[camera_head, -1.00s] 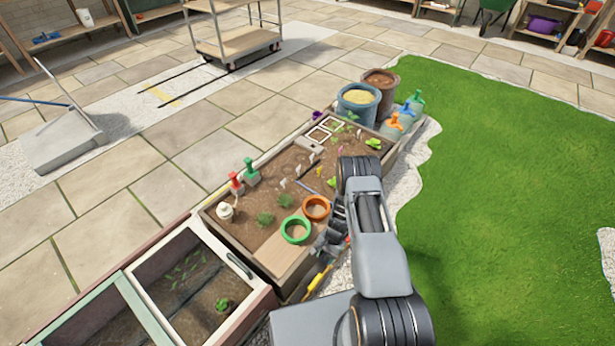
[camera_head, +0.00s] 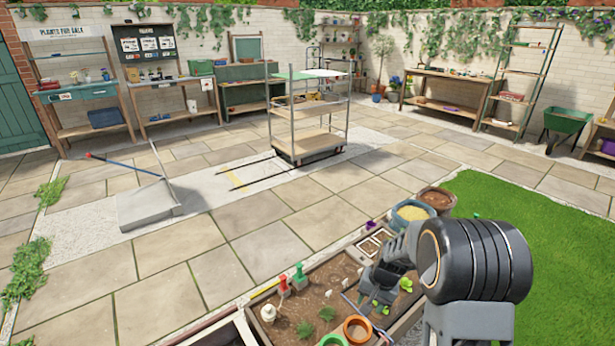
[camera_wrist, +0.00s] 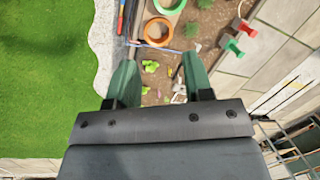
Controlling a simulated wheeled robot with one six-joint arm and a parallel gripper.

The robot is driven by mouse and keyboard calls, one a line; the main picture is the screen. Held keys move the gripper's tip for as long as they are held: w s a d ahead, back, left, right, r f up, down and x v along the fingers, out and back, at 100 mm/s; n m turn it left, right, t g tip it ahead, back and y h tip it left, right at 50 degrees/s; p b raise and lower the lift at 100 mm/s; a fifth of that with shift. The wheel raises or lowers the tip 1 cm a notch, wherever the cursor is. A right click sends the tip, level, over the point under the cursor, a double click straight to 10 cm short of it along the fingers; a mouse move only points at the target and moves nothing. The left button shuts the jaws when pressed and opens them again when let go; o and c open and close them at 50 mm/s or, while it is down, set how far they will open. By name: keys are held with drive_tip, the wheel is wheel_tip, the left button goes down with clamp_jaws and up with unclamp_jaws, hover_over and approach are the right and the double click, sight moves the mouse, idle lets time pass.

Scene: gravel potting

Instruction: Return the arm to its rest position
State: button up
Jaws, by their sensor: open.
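My gripper (camera_head: 380,300) is raised above the raised planting bed (camera_head: 262,297) in the head view, in front of my dark wrist and grey arm links. In the wrist view my gripper (camera_wrist: 160,85) points down with its two green fingers wide apart. Nothing is held between them. Soil and small green plants of the bed show below the gap, well beneath the fingertips. The arm hides part of the bed's right side in the head view.
In the bed are an orange ring-shaped pot (camera_head: 357,328), a green one (camera_head: 333,340) and red and green handled tools (camera_head: 299,277). Two tubs (camera_head: 411,213) stand behind it. A shelf trolley (camera_head: 308,118) stands on open paving. Lawn (camera_head: 560,240) lies right.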

drive_tip(key=s+r+n+t+p, duration=0.1)
drive_tip(key=s+r+p, duration=0.3)
drive_tip(key=r, duration=0.7)
drive_tip(key=s+r+n+t+h+p, duration=0.1)
drive_tip(key=s+r+p, duration=0.4)
drive_tip(key=r, duration=0.6)
drive_tip(key=s+a+r+n+t+p, duration=0.1)
drive_tip(key=s+r+p, duration=0.4)
drive_tip(key=r, duration=0.7)
drive_tip(key=shift+s+n+t+h, duration=0.35)
drive_tip(key=shift+s+n, duration=0.25)
drive_tip(key=shift+n, duration=0.3)
drive_tip(key=shift+a+r, duration=0.1)
